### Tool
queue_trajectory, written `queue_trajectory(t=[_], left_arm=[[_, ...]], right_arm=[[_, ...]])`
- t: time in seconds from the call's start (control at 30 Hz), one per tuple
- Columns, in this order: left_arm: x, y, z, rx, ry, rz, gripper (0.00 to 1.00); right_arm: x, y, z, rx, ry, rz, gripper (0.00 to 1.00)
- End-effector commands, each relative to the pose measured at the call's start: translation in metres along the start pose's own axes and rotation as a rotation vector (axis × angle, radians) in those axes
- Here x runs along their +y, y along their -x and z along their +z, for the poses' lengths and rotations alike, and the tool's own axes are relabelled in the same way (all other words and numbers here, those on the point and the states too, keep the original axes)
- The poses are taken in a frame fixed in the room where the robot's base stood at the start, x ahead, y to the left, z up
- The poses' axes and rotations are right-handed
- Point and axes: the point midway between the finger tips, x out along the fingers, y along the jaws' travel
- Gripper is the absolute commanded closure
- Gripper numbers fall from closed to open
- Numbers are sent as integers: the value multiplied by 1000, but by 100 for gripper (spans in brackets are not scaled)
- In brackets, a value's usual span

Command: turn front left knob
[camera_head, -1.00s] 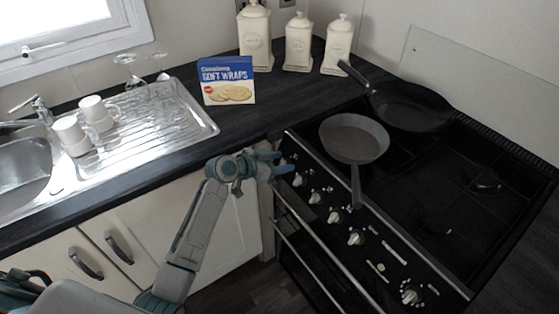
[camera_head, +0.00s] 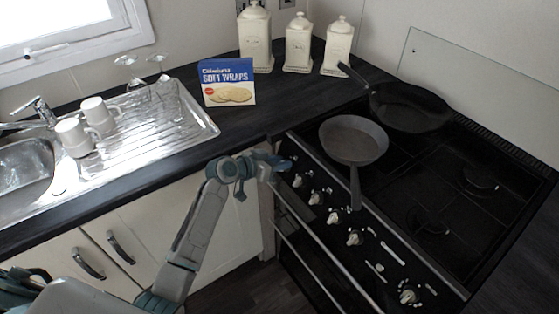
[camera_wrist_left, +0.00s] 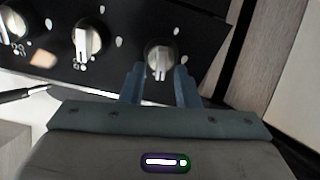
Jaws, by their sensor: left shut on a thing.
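The stove (camera_head: 425,185) has a row of pale knobs along its front panel. The leftmost front knob (camera_wrist_left: 160,55) shows in the left wrist view between the tips of my left gripper (camera_wrist_left: 160,82). In the head view my left gripper (camera_head: 284,163) is at the left end of the panel, shut on that knob, which it hides there. The knob's pointer looks about upright in the wrist view. The neighbouring knob (camera_head: 297,180) is free, and it also shows in the wrist view (camera_wrist_left: 88,40). My right gripper is not in view.
A grey pan (camera_head: 352,139) stands on the front left of the hob, its handle reaching over the panel. A dark frying pan (camera_head: 408,106) sits behind it. An oven rail (camera_head: 325,260) runs below the knobs. A soft wraps box (camera_head: 227,82) stands on the counter.

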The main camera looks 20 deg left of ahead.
Motion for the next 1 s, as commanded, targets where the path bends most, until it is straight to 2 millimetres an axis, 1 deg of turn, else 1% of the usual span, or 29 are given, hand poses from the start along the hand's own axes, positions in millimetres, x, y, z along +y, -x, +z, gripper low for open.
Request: queue_trajectory(t=[0.03,0.37,1.0], left_arm=[[0,1,-2,-1,42,-2,94],[-4,1,-2,-1,353,-15,94],[-10,2,2,0,959,-42,94]], right_arm=[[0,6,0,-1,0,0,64],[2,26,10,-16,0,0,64],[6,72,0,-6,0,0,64]])
